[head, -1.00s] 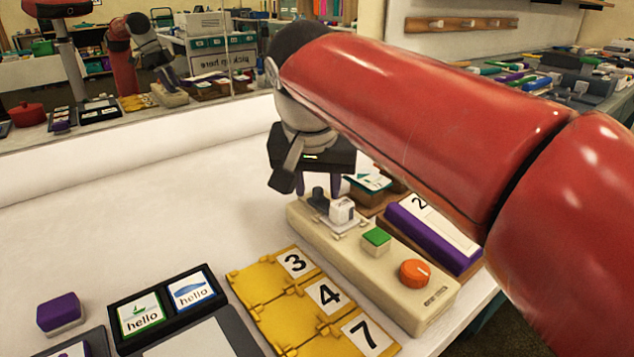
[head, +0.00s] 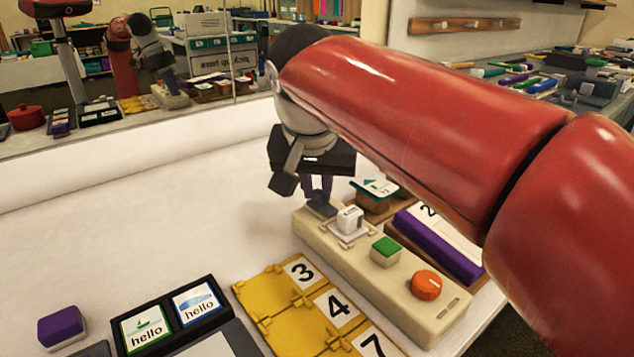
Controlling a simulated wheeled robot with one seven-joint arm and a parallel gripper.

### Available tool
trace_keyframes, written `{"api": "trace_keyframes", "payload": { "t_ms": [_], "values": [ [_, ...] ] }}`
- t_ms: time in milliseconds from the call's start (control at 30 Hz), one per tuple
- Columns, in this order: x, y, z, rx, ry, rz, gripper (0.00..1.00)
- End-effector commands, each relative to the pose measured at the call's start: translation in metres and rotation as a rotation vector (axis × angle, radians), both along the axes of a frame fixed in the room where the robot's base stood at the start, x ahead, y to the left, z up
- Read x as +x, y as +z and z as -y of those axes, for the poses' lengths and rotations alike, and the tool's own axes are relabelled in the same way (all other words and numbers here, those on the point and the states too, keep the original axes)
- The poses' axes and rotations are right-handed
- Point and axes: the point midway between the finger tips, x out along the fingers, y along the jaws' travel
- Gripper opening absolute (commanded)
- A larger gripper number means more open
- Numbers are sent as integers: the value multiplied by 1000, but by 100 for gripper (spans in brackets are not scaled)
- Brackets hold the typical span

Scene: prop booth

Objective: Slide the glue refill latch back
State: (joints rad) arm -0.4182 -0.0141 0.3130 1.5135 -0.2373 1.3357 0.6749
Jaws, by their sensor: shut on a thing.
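A long cream device (head: 395,298) lies on the white table, with an orange knob (head: 426,285), a green button (head: 386,250) and a white block (head: 350,219) on top. A dark grey piece (head: 320,204), which looks like the latch, sits at the device's far end beside the white block. My gripper (head: 318,190) points down over that end, its purple fingers shut on the dark piece. The fingertips are small here, and the exact contact is hard to make out.
Yellow number tiles (head: 290,325) lie left of the device. A purple-sided box (head: 438,245) and a green-and-white card block (head: 375,192) stand close on its right. A black card tray (head: 170,318) and a purple block (head: 62,325) are front left. The table's back left is clear.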

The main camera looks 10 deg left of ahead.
Motion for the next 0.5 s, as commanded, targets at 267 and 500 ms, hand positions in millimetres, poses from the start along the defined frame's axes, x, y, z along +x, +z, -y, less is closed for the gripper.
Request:
{"api": "trace_keyframes", "payload": {
  "t_ms": [267,500],
  "values": [
    [0,2,-2,5,4,7,38],
    [0,2,-2,4,4,6,38]
  ]
}}
